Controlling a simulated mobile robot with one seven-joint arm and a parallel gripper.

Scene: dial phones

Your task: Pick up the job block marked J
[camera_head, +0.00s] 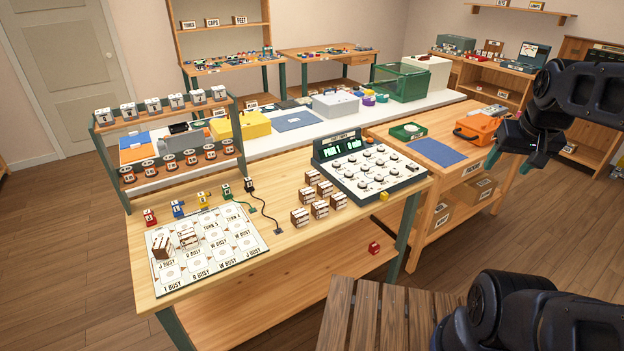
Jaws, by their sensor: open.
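Several brown wooden blocks with white labels stand in a cluster (320,209) on the near wooden table, left of the dial console. The letters on the blocks are too small to read, so I cannot tell which is marked J. My gripper (515,163) is open and empty, high at the right, in front of the side table with the orange case and far from the blocks.
The white board (248,243) has squares and "BUSY" lettering. A dial console (368,170) stands right of the cluster. A rack (180,148) with white and dark pieces stands behind the board. Small coloured pieces and a black cable lie between. A slatted stool (370,315) stands in front.

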